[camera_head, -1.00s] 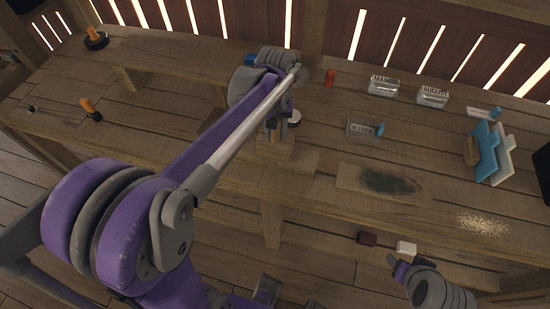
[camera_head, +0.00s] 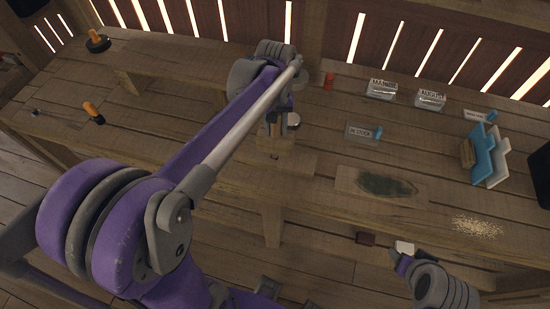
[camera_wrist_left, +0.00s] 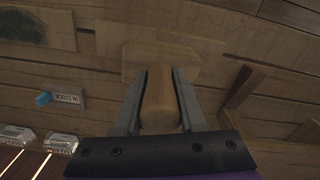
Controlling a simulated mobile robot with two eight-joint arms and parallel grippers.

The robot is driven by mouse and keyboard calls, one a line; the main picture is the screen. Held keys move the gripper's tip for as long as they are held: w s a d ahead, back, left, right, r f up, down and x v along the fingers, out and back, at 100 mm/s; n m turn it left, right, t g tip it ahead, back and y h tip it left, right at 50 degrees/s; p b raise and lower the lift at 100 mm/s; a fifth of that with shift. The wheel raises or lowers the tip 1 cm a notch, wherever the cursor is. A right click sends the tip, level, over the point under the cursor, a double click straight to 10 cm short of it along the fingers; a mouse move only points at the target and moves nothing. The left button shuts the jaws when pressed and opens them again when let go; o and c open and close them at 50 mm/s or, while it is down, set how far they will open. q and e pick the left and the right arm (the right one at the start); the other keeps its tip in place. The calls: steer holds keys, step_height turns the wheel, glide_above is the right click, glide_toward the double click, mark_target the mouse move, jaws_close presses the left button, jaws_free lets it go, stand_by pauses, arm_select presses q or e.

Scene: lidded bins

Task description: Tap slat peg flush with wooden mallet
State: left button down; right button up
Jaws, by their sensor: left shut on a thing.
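My left gripper (camera_head: 275,127) points down over the front part of the bench. In the left wrist view its fingers (camera_wrist_left: 160,95) are shut on the handle of the wooden mallet (camera_wrist_left: 160,105); the pale wooden head (camera_wrist_left: 190,55) lies beyond the fingertips. The mallet head also shows below the gripper in the head view (camera_head: 275,143). A tiny reddish spot (camera_head: 274,156) shows just below the mallet; I cannot tell if it is the slat peg. My right gripper (camera_head: 399,258) is low at the right, partly hidden; its opening cannot be made out.
A round silver-topped object (camera_head: 293,120) stands right beside the left gripper. An orange-handled tool (camera_head: 93,112) lies left. The front bench middle is mostly clear.

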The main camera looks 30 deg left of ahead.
arm_select(q)
steer(key=shift+w+r+p, duration=0.1)
steer(key=shift+r+p, duration=1.05)
steer(key=shift+r, duration=1.35)
steer(key=shift+f, duration=0.1)
arm_select(e)
steer(key=r, duration=0.1)
steer(key=w+r, duration=0.1)
steer(key=r, duration=0.1)
steer(key=shift+w+r, duration=0.25)
steer(key=shift+w, duration=0.15)
steer(key=shift+s, duration=0.1)
